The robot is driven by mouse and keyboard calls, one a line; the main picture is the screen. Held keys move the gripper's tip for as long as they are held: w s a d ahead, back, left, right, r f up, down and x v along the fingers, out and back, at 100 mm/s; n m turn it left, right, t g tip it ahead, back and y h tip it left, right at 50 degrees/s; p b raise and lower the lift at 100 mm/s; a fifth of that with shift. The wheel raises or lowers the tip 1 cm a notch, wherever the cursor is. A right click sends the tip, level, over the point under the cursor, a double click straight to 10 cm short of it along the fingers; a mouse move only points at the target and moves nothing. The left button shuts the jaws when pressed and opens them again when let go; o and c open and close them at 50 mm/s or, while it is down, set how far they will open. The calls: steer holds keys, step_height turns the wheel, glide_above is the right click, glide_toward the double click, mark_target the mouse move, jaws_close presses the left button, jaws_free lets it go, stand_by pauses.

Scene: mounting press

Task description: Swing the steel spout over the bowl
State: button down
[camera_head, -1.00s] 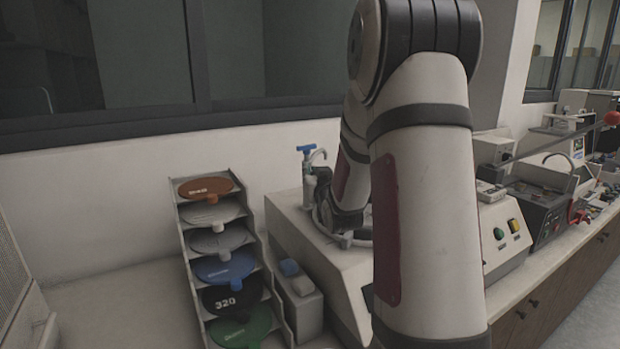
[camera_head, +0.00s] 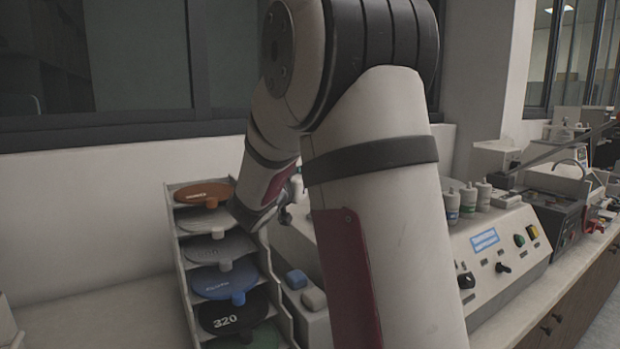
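The steel spout and the bowl cannot be made out now; my arm covers the part of the beige machine (camera_head: 291,240) where the blue-handled tap and a round rim showed earlier. My gripper (camera_head: 285,215) is at the end of my arm, between the disc rack and the machine. Only a small dark part of it shows. Its fingers are mostly hidden, so I cannot tell whether it is open or holds anything, or whether it touches the spout.
A rack (camera_head: 187,270) of coloured discs stands left of the machine, close to my arm's end. A control panel (camera_head: 500,250) with a blue display and several bottles (camera_head: 468,200) are right of my arm. More bench equipment (camera_head: 560,205) stands farther right. The bench at lower left is clear.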

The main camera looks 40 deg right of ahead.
steer(key=shift+w+a+m+g+h+p, duration=0.15)
steer(key=shift+w+a+m+g+h, duration=0.2)
steer(key=shift+g, duration=0.35)
steer(key=shift+w+a+m+g+h+p, duration=0.15)
steer(key=shift+w+m+g, duration=0.15)
steer(key=shift+m+g, duration=0.35)
steer(key=shift+w, duration=0.15)
steer(key=c, duration=1.8)
jaws_free()
steer(key=shift+g, duration=0.35)
steer(key=shift+o, duration=0.2)
steer(key=shift+d, duration=0.1)
steer(key=s+a, duration=0.2)
steer(key=a, duration=0.9)
steer(key=shift+s+a, duration=0.25)
steer(key=shift+a, duration=0.15)
